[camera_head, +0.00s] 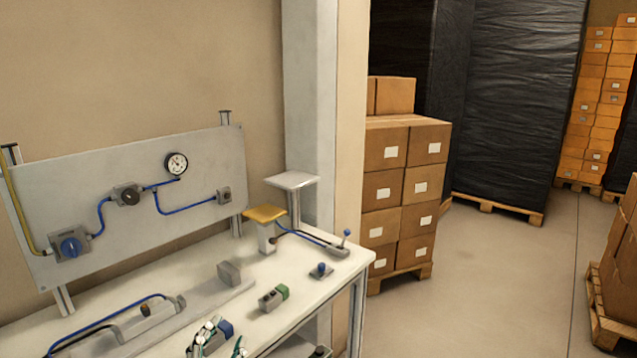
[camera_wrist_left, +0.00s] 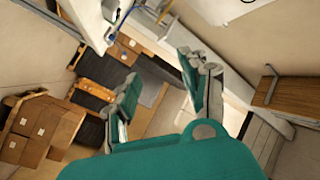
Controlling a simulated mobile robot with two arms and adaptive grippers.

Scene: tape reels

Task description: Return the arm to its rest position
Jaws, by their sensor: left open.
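My left gripper (camera_head: 222,345) shows at the bottom edge of the head view, with only its fingertips in the picture. It is in front of the white workbench (camera_head: 335,262), near its front edge. In the left wrist view the green and grey fingers of my left gripper (camera_wrist_left: 162,92) are spread apart, with nothing between them. The arm behind it is out of the head view. My right gripper shows in neither view.
The bench bears a yellow-topped post (camera_head: 265,213), a small green-ended block (camera_head: 273,298) and a blue-knobbed lever (camera_head: 321,270). A grey panel with a gauge (camera_head: 177,163) stands behind. Stacked cartons (camera_head: 402,190) stand beyond the bench. Floor (camera_head: 480,270) at right is clear.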

